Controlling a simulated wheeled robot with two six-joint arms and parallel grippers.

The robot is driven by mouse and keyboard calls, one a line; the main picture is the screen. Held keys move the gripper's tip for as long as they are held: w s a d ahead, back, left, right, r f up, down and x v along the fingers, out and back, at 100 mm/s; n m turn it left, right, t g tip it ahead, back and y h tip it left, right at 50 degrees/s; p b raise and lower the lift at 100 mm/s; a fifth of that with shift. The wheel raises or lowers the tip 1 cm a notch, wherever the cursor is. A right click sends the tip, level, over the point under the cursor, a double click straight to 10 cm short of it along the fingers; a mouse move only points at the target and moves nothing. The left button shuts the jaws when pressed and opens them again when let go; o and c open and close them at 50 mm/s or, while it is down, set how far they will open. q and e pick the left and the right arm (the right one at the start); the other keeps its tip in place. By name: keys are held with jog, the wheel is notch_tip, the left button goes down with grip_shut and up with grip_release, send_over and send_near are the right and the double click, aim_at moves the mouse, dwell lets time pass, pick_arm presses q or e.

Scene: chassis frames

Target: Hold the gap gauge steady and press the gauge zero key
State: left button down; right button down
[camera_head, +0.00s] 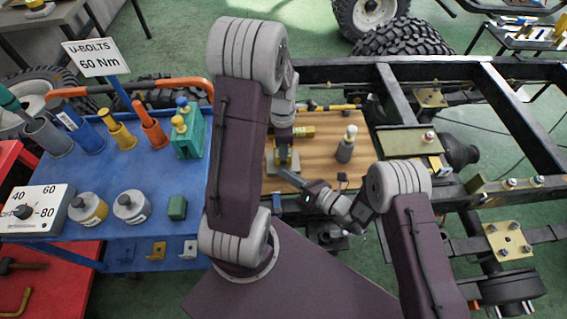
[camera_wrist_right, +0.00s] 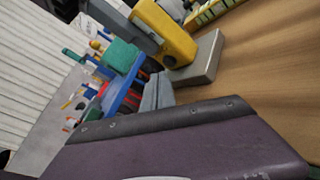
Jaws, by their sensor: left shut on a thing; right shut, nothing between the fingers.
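The gap gauge (camera_head: 282,167), a yellow body on a grey base, stands on the wooden board in the head view. It is larger in the right wrist view (camera_wrist_right: 166,32), at the top. My left gripper (camera_head: 283,146) comes down from above and is shut on the gauge. My right gripper (camera_head: 287,178) is shut and empty, low beside the gauge on the near side. Its closed fingertips (camera_wrist_right: 157,92) show just below the gauge in the right wrist view; I cannot tell whether they touch it. I cannot make out the zero key in either view.
The wooden board (camera_head: 325,157) also carries a grey bottle-like item (camera_head: 347,144) and a yellow item (camera_head: 304,131). A blue cart (camera_head: 160,190) with holders and jars stands at left. The black chassis frame (camera_head: 510,105) fills the right. My arms cross the middle.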

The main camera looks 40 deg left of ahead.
jog(key=shift+w+a, duration=0.1)
dwell(0.3)
jog(key=shift+w+a, duration=0.2)
jog(key=shift+w, duration=0.05)
jog(key=shift+w+a, duration=0.25)
jog(key=shift+w, duration=0.05)
dwell(0.7)
dwell(0.3)
jog(key=shift+s+d, duration=0.55)
jog(key=shift+s, duration=0.1)
jog(key=shift+s+d, duration=1.6)
jog(key=shift+s, duration=0.3)
